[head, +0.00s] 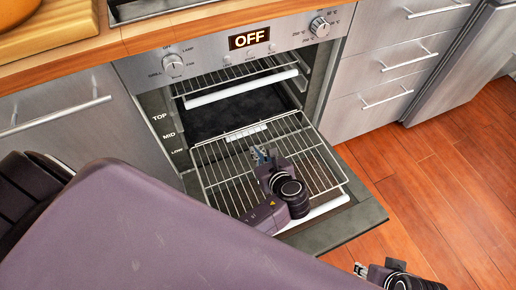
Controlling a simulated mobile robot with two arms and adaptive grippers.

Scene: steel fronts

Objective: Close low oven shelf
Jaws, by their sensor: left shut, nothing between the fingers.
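The low oven shelf is a wire rack (225,190) pulled out of the open oven (228,112), extending over the lowered oven door (345,222). My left gripper (263,156) is shut and empty, over the middle of the pulled-out rack. I cannot tell whether it touches the wires. Its arm hides the rack's near left part. My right gripper (362,268) shows only partly at the bottom edge, right of the door, and its fingers are unclear.
A higher rack with a white front bar (241,89) sits inside the oven. The control panel (215,52) reads OFF. A wooden counter (80,45) runs above. Steel drawers (385,70) stand to the right. The wooden floor (440,190) is clear on the right.

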